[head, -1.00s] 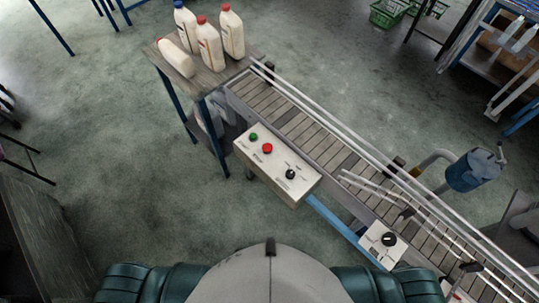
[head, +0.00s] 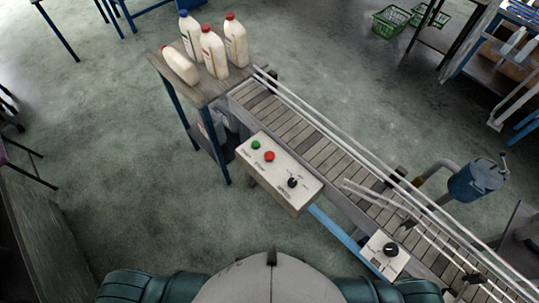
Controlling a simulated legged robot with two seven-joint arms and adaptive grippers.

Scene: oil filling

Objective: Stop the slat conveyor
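The slat conveyor (head: 310,145) runs diagonally from the table at upper left down to the lower right, with metal guide rails along it. A pale control box (head: 265,180) is mounted on its near side. On the box are a green button (head: 255,144), a red button (head: 270,156) and a black knob (head: 292,183). A second small box (head: 375,265) with a black knob (head: 390,249) sits further down the conveyor. Neither of my grippers is in view.
Several white bottles with red or blue caps stand or lie on the small table (head: 186,82) at the conveyor's upper end. A blue tank (head: 474,182) stands beyond the conveyor. Green baskets (head: 391,20) are at the back. The floor left of the control box is clear.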

